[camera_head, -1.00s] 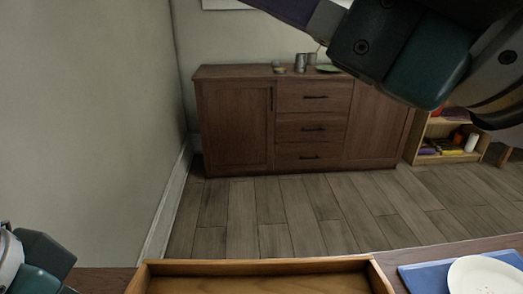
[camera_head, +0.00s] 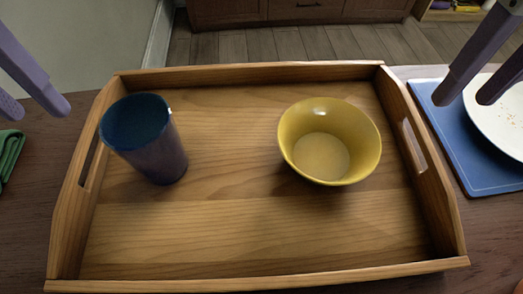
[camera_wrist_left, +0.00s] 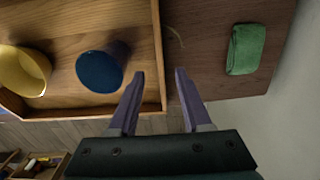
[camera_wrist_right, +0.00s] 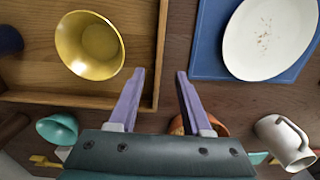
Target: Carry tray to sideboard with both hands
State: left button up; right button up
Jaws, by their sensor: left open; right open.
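The wooden tray (camera_head: 250,74) lies on the dark table with a slotted handle in each end wall. It holds a dark blue cup (camera_head: 150,140) at the left and a yellow bowl (camera_head: 330,140) at the right. My left gripper (camera_head: 38,110) is open and empty by the left end; in the left wrist view (camera_wrist_left: 158,75) its fingers straddle the line of the end wall, apparently above it. My right gripper (camera_head: 463,98) is open and empty by the right end, lined up likewise in its wrist view (camera_wrist_right: 160,73). The sideboard (camera_head: 225,12) shows only its lower front, across the floor.
A blue mat (camera_head: 470,175) with a white plate (camera_head: 505,110) lies close to the tray's right. A folded green cloth (camera_wrist_left: 246,49) lies to its left. A white mug (camera_wrist_right: 284,142) and a teal bowl (camera_wrist_right: 58,129) show in the right wrist view. Wooden floor separates table and sideboard.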

aim_at(79, 148)
pick_arm(q)
notch_tip(79, 148, down, 10)
pick_arm(e)
notch_tip(79, 148, down, 10)
jog(key=shift+a, duration=0.1)
pick_arm(q)
grip_shut()
pick_arm(e)
grip_shut()
pick_arm(q)
jog(key=shift+r, duration=0.1)
pick_arm(e)
jog(key=shift+r, duration=0.15)
dwell(0.9)
